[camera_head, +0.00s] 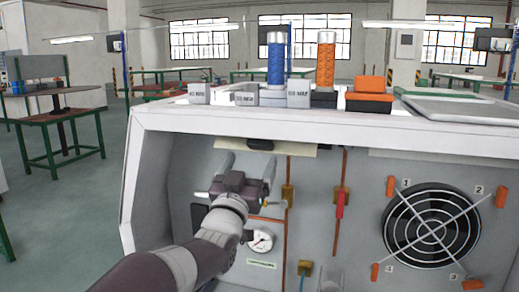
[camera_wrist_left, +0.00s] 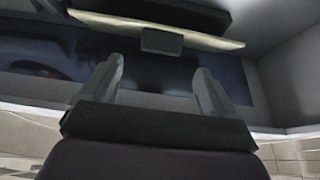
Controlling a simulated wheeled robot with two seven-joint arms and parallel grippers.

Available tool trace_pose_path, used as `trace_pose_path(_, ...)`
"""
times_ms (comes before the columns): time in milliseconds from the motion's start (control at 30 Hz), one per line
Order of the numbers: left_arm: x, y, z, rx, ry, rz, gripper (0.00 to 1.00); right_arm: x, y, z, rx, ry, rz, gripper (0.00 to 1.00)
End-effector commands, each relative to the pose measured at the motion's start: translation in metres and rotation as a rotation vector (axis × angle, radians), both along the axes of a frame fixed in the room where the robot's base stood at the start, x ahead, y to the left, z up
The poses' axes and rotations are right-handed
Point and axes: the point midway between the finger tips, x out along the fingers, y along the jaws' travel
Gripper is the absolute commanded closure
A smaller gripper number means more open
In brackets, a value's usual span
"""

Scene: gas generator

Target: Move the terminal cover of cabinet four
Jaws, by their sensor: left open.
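My left gripper (camera_head: 248,168) reaches up in front of the cabinet's grey front panel (camera_head: 317,215), just below its top ledge. Its two fingers are apart with nothing between them; the left wrist view (camera_wrist_left: 158,88) shows the same gap. Beyond the fingertips is a cream strip (camera_wrist_left: 205,38) with a small dark grey block (camera_wrist_left: 162,41) on it. In the head view a dark piece (camera_head: 260,144) sits under the ledge above the fingers. I cannot tell whether either is the terminal cover. My right gripper is not in view.
A round fan (camera_head: 432,225) with orange clips numbered 1 to 4 is at the right. A gauge (camera_head: 260,241) and a red-handled valve (camera_head: 340,204) are near my left arm.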

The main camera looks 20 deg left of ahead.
Motion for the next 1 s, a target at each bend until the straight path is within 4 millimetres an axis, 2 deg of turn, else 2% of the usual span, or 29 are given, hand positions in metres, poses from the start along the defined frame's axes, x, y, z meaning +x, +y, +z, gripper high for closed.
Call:
trace_pose_path(100, 0.027, -0.001, 0.010, 0.000, 0.001, 0.000, 0.11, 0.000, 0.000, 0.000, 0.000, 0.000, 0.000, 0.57)
trace_pose_path(300, 0.052, -0.002, 0.021, 0.000, 0.002, 0.000, 0.11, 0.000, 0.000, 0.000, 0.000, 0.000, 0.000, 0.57)
trace_pose_path(667, 0.058, -0.002, 0.023, 0.000, 0.002, 0.000, 0.11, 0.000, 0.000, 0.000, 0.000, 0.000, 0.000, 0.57)
trace_pose_path(767, 0.057, -0.002, 0.023, 0.000, 0.002, 0.000, 0.40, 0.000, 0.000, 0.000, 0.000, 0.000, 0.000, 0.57)
trace_pose_path(900, 0.057, -0.002, 0.023, 0.000, 0.002, 0.000, 0.85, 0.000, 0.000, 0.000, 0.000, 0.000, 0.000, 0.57)
trace_pose_path(933, 0.057, -0.002, 0.023, 0.000, 0.002, 0.000, 0.91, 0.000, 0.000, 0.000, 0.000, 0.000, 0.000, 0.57)
trace_pose_path(1000, 0.057, -0.002, 0.023, 0.000, 0.001, 0.000, 0.91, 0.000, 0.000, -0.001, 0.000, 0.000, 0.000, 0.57)
